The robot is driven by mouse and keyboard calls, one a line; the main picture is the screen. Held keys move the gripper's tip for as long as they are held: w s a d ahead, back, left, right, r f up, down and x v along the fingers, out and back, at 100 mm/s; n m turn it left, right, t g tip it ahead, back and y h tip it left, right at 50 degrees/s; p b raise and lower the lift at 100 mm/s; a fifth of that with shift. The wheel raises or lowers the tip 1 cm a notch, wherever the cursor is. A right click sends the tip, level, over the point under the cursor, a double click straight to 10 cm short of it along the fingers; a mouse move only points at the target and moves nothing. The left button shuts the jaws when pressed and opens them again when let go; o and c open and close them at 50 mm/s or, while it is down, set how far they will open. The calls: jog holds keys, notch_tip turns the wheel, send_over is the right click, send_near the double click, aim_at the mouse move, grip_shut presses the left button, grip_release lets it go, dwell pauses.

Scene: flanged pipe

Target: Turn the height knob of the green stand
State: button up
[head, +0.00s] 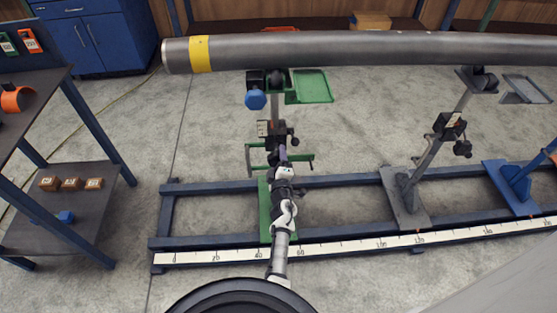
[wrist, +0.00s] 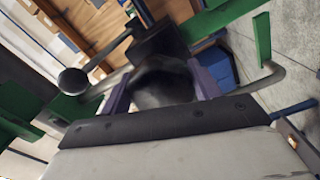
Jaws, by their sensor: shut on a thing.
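The green stand (head: 264,213) stands on the blue floor frame under the left part of the grey pipe (head: 350,46), with a green tray (head: 310,90) and a blue knob (head: 255,99) at its top. My arm reaches up along the stand, and my gripper (head: 284,150) is at the dark clamp block (head: 266,129) on its post. In the wrist view, my gripper (wrist: 160,90) has its two purple fingers on either side of a dark round height knob (wrist: 160,78) and is shut on it. A smaller black knob (wrist: 74,81) shows to the left.
A grey stand (head: 405,200) and a blue stand (head: 513,187) are to the right on the same frame. A ruler strip (head: 340,247) runs along its front. A shelf (head: 70,215) with small brown blocks is at left. Bare floor lies between.

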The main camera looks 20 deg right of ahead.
jog(key=n, duration=0.5)
jog(key=shift+r+n+b, duration=0.2)
jog(key=shift+n+b, duration=0.2)
jog(key=shift+n, duration=0.3)
jog(key=o, duration=1)
jog(key=shift+s+f, duration=0.1)
